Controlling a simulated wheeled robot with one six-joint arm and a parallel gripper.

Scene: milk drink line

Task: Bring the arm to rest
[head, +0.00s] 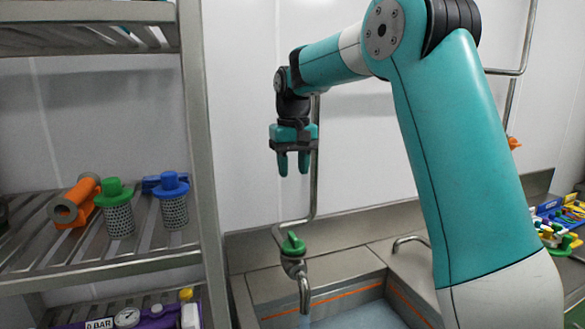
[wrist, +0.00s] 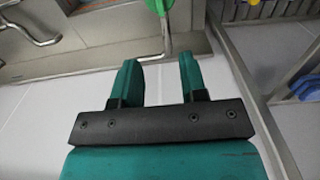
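My gripper (head: 293,163) hangs in the air above the sink's tap, with its two teal fingers pointing down. In the wrist view my gripper (wrist: 160,80) shows its fingers apart, with nothing between them. My arm is raised and bent, with its upper link standing at the right and its forearm reaching left.
A metal rack (head: 205,160) at the left holds green-topped (head: 117,210) and blue-topped (head: 173,203) strainers and an orange fitting (head: 77,202). Below my gripper are a green tap handle (head: 293,244), a spout (head: 304,290) and a sink (head: 275,294). Several coloured parts (head: 562,222) lie at the right.

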